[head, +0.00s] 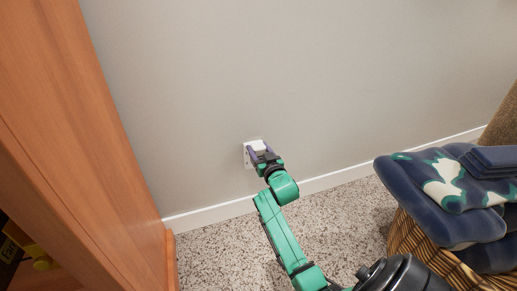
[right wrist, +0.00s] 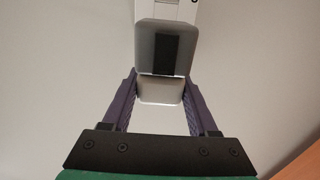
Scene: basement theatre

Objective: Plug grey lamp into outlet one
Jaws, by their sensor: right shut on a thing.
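A white outlet plate (head: 247,161) is on the grey wall, low above the baseboard. My right gripper (head: 263,151) is at the plate and covers part of it. In the right wrist view, the gripper's purple fingers (right wrist: 160,90) are shut on a grey and white plug (right wrist: 164,52). The plug's far end is up against the white outlet plate (right wrist: 150,11), which has a dark opening near the top edge. I cannot tell whether the prongs are inside. The lamp, its cord and my left gripper are not in view.
An orange-brown wooden cabinet (head: 88,130) stands at the left. A wicker basket (head: 408,243) with folded navy blankets (head: 440,195) stands at the right. The speckled carpet (head: 215,252) between them is clear. A white baseboard (head: 335,178) runs along the wall.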

